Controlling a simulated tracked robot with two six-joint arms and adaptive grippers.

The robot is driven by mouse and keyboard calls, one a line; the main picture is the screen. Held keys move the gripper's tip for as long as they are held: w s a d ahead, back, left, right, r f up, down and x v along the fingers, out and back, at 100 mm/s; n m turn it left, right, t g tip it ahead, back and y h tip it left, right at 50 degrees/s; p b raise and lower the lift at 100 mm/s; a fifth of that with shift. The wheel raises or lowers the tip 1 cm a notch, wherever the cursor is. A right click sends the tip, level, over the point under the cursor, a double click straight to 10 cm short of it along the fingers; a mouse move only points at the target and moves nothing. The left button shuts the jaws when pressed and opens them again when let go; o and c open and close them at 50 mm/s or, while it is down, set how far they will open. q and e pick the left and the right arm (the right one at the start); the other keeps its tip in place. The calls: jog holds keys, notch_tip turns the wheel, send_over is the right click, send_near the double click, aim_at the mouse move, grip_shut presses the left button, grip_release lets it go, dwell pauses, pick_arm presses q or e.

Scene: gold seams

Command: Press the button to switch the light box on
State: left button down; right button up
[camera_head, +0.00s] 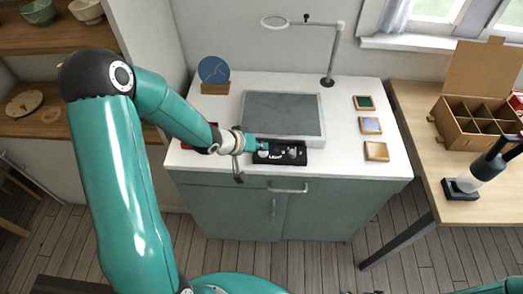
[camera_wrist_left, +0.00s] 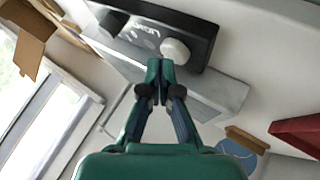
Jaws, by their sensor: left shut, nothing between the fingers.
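The light box (camera_head: 283,113) lies on the white cabinet top; its upper panel is dark grey and shows no glow. A black control box (camera_head: 280,158) sits along its front edge. In the left wrist view, the control box (camera_wrist_left: 150,38) carries a pale round button (camera_wrist_left: 175,51), white lettering and a dark knob (camera_wrist_left: 113,22). My left gripper (camera_head: 261,147) is shut and empty at the left end of the control box. In the left wrist view its fingertips (camera_wrist_left: 160,66) are just beside the pale button; whether they touch it I cannot tell. My right gripper is not in view.
A magnifier lamp (camera_head: 328,80) stands behind the light box. A blue disc on a wooden stand (camera_head: 214,75) is at the back left. Several coloured tiles (camera_head: 370,125) lie on the right.

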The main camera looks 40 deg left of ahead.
pick_arm(q)
jog(key=shift+f, duration=0.1)
dwell(0.5)
jog(key=shift+w+f, duration=0.1)
jog(key=shift+f, duration=0.2)
jog(key=shift+r, duration=0.1)
jog(key=shift+r+p, duration=0.35)
jog(key=shift+p, duration=0.05)
dwell(0.4)
notch_tip(320, 180, up, 6)
jog(key=p, duration=0.6)
jog(key=shift+r, duration=0.1)
